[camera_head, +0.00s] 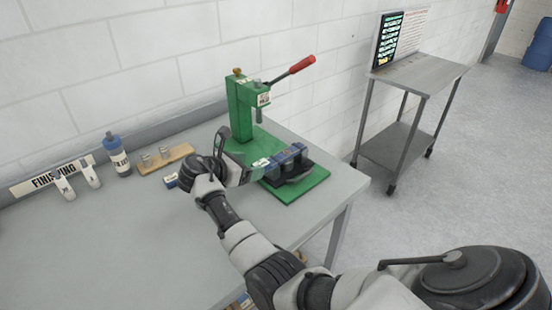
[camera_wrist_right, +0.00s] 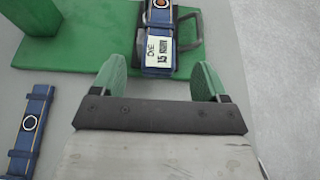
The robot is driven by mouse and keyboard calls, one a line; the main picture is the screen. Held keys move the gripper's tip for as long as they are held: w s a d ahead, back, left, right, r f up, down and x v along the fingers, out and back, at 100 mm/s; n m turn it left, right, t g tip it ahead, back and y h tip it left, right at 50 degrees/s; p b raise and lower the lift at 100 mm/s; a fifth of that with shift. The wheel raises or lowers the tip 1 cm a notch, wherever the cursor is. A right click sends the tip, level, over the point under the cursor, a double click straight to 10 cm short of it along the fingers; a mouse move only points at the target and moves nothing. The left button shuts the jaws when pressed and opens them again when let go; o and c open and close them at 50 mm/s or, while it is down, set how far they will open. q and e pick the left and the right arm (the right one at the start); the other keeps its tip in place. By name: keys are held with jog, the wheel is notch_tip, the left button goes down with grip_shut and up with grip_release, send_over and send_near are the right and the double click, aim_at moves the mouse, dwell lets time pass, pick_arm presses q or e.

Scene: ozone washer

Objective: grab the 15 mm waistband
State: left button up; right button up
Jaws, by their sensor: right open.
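A dark blue banded strip (camera_head: 288,157) with a round orange-centred button lies on the black holder on the green press base. In the right wrist view this strip (camera_wrist_right: 160,14) has a pale tag (camera_wrist_right: 158,52) at its near end, reading "DIE 15" and a blurred word. My right gripper (camera_head: 258,168) is open and empty, its green fingertips (camera_wrist_right: 161,68) just short of the tagged end, one on each side. A second blue strip (camera_wrist_right: 33,128) with a round button lies on the table to the left in the right wrist view. My left gripper is not in view.
The green press (camera_head: 243,108) with a red-handled lever (camera_head: 292,73) stands behind the strip. A blue-capped bottle (camera_head: 118,155), a wooden block with metal pieces (camera_head: 165,158) and a FINISHING sign (camera_head: 50,178) are along the wall. The table's front left (camera_head: 110,250) is clear.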

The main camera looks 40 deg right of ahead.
aim_at(261, 164)
jog(key=p+x, duration=0.1)
jog(key=x, duration=0.4)
jog(key=shift+d+f, duration=0.15)
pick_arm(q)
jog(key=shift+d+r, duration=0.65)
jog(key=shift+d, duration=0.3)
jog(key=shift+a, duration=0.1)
pick_arm(e)
jog(key=shift+c, duration=0.3)
jog(key=shift+c, duration=1.2)
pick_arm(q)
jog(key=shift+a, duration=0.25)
pick_arm(e)
jog(key=c, duration=0.7)
